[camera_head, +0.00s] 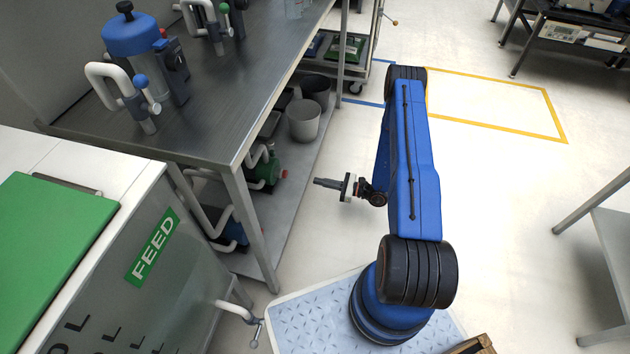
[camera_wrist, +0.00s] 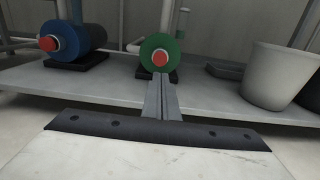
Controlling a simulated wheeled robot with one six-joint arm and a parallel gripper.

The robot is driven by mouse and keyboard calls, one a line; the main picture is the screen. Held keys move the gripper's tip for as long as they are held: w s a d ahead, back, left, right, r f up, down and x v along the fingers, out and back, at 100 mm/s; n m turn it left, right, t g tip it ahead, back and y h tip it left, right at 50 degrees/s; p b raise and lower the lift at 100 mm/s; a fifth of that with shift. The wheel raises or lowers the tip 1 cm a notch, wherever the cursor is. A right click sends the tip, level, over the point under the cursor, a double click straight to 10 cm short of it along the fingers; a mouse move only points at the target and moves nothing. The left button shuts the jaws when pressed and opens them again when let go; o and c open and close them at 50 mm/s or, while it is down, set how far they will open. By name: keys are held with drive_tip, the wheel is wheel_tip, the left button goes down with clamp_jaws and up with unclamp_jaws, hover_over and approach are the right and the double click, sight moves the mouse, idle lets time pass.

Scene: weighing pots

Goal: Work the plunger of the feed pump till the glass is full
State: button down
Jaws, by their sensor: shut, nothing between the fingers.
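My gripper (camera_head: 318,183) is shut and empty, held out level in front of the bench's lower shelf. In the wrist view its closed fingers (camera_wrist: 161,84) point at a green pump (camera_wrist: 179,49) with a red round knob (camera_wrist: 160,58) on its front. The fingertips appear just below the knob, and I cannot tell any contact. In the head view the green pump (camera_head: 264,168) is apart from my gripper. A blue pump (camera_wrist: 84,37) with a red knob (camera_wrist: 47,43) stands to its left. No label shows on either pump. A blue-lidded vessel (camera_head: 131,38) stands on the bench; its level is not readable.
The steel bench (camera_head: 222,105) has a leg near the pumps. A white bucket (camera_wrist: 279,76) stands on the lower shelf (camera_wrist: 110,93), right of the green pump. A cabinet (camera_head: 150,290) bears a FEED sign (camera_head: 152,247).

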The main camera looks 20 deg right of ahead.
drive_tip(key=x, duration=1.2)
drive_tip(key=shift+a, duration=0.1)
drive_tip(key=shift+x, duration=1)
drive_tip(key=shift+w, duration=0.1)
drive_tip(key=shift+s+d, duration=0.2)
drive_tip(key=shift+d, duration=0.3)
drive_tip(key=v, duration=1.3)
drive_tip(key=shift+s, duration=0.25)
idle(1.7)
